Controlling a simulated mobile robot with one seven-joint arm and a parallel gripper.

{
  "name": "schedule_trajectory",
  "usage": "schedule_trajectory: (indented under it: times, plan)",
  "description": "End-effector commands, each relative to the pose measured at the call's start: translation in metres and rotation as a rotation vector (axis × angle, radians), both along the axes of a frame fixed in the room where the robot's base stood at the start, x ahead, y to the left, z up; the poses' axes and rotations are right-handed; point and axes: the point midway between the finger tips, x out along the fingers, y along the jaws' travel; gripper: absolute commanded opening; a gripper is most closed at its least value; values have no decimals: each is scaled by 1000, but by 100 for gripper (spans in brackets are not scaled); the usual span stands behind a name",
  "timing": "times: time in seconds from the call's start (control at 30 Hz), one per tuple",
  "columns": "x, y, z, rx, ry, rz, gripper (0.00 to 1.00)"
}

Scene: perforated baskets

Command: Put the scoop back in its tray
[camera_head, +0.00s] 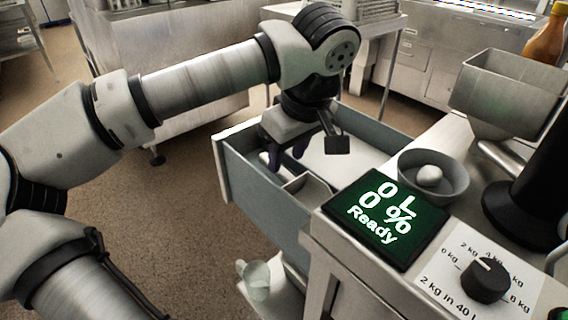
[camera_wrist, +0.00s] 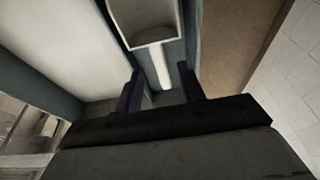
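The scoop (camera_head: 309,186) is pale and open-topped, and shows in the pulled-out drawer (camera_head: 256,178) near its front right. In the wrist view the scoop (camera_wrist: 146,24) lies along a narrow blue-grey channel (camera_wrist: 191,38), with its thin handle pointing towards me. I take this channel as its tray; I cannot tell whether the scoop rests on its floor. My gripper (camera_head: 285,155) points down into the drawer. Its two dark purple fingers, also in the wrist view (camera_wrist: 160,80), stand apart on either side of the handle's end, with gaps visible.
White contents (camera_head: 345,160) fill the drawer's wider part. A counter to the right carries a display reading "Ready" (camera_head: 388,220), a dial (camera_head: 486,280), a round bowl with a white lump (camera_head: 432,187) and a metal hopper (camera_head: 510,90). A pale jug (camera_head: 257,279) stands low in front.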

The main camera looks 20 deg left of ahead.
Motion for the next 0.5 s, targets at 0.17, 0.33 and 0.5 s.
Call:
schedule_trajectory:
  times: [0.17,0.33,0.5]
  plan:
    - [-5,-10,39,0,-2,-1,39]
    - [-10,-15,62,0,-1,0,39]
    - [-12,-18,71,-1,1,0,39]
